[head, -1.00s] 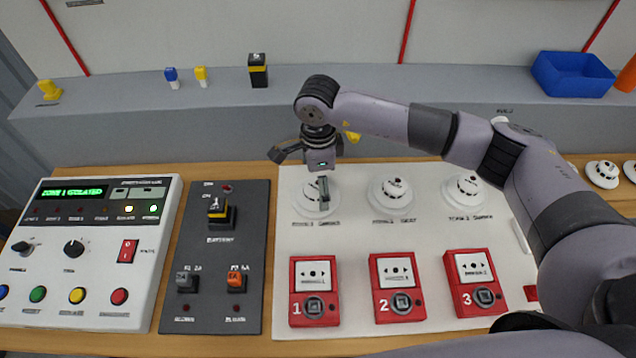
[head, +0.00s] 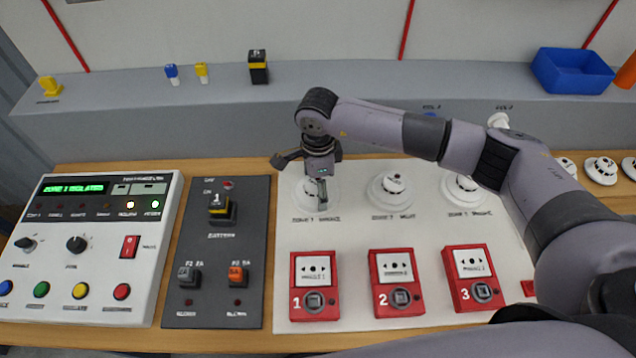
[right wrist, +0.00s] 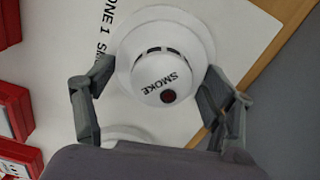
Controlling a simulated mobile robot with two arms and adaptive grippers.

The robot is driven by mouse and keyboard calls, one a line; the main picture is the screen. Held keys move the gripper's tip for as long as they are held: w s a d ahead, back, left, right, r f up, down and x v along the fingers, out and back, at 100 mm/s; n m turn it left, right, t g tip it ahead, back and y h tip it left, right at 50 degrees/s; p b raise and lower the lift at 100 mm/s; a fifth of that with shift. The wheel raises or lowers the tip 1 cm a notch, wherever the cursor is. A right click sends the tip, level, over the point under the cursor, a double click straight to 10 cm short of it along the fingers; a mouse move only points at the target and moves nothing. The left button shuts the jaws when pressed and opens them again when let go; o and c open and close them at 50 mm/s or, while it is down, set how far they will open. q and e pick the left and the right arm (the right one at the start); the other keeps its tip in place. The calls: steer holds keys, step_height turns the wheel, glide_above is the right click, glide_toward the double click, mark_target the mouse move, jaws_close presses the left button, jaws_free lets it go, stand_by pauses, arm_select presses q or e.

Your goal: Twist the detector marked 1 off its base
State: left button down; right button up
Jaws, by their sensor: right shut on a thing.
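The zone 1 smoke detector (head: 303,198) is a round white unit on the white board, partly hidden by my right gripper in the head view. In the right wrist view the detector (right wrist: 165,70) shows its SMOKE lettering, dark slots and a dark red spot. It sits flat on its wider round base. My right gripper (head: 318,186) points down over it. Its fingers stand on opposite sides of the detector in the right wrist view, shut on it. My left gripper is not in view.
Two more detectors (head: 391,188) and (head: 463,188) sit to the right on the white board (head: 350,235). Red call points (head: 314,285) stand in front. A dark switch panel (head: 222,270) and a white control panel (head: 95,240) are left. A blue bin (head: 570,78) is on the ledge.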

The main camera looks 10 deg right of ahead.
steer(key=c, duration=0.6)
steer(key=shift+n+b, duration=0.8)
steer(key=shift+b, duration=0.25)
steer(key=shift+w+n+b, duration=0.1)
steer(key=shift+n+b, duration=0.8)
steer(key=shift+b, duration=0.15)
steer(key=shift+n+b, duration=1)
steer(key=shift+b, duration=0.1)
steer(key=shift+w+n+b, duration=0.1)
steer(key=shift+n+b, duration=0.9)
steer(key=shift+b, duration=0.15)
